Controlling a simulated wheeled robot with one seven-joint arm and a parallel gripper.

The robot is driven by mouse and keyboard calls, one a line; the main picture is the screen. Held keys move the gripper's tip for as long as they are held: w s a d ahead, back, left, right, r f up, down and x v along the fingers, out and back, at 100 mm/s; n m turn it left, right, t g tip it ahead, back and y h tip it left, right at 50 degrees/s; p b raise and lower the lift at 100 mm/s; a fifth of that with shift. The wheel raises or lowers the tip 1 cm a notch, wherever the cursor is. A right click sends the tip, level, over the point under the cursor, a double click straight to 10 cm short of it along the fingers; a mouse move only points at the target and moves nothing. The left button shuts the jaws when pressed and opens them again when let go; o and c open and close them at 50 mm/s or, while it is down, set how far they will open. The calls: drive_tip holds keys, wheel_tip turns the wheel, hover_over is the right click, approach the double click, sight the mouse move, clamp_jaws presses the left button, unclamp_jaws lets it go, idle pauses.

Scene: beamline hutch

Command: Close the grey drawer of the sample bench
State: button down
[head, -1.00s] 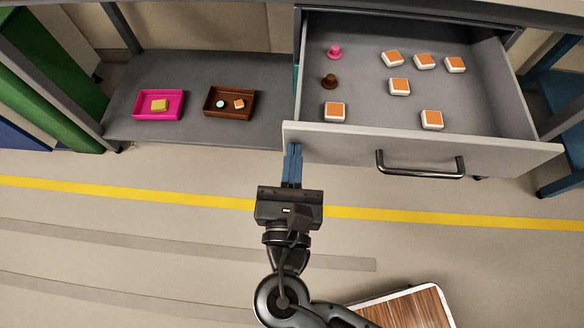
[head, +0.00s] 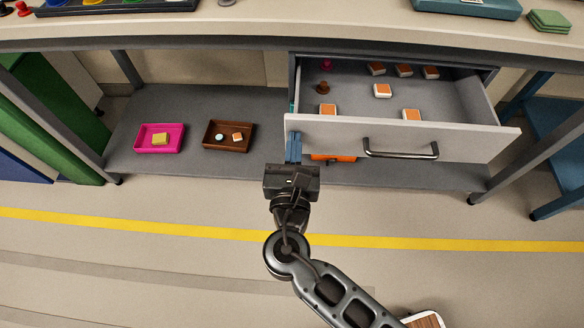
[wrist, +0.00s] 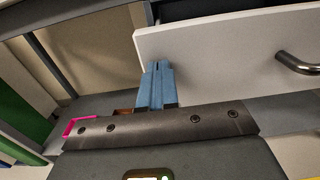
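The grey drawer (head: 470,100) of the sample bench (head: 400,35) is partly open, with a pale front panel (head: 330,133) and a dark bar handle (head: 400,154). It holds several white blocks with orange tops and two small knobs, pink and brown. My gripper (head: 293,148) is at the left end of the front panel, left of the handle. Its blue fingers (wrist: 157,84) are together with nothing seen between them, and their tips appear to touch the outer face of the panel in the wrist view.
On the lower shelf (head: 190,170) stand a pink tray (head: 178,149) and a brown tray (head: 228,151), left of the drawer. An orange object (head: 333,157) shows under the drawer front. A blue stool-like frame (head: 550,140) stands at right.

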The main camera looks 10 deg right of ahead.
sight(298, 88)
drive_tip(key=x, duration=1.4)
drive_tip(key=shift+w+d+f, duration=0.1)
drive_tip(key=shift+w+d, duration=0.05)
drive_tip(key=shift+w, duration=0.2)
drive_tip(key=shift+w+d, duration=0.1)
drive_tip(key=shift+w, duration=0.15)
drive_tip(key=shift+d, duration=0.1)
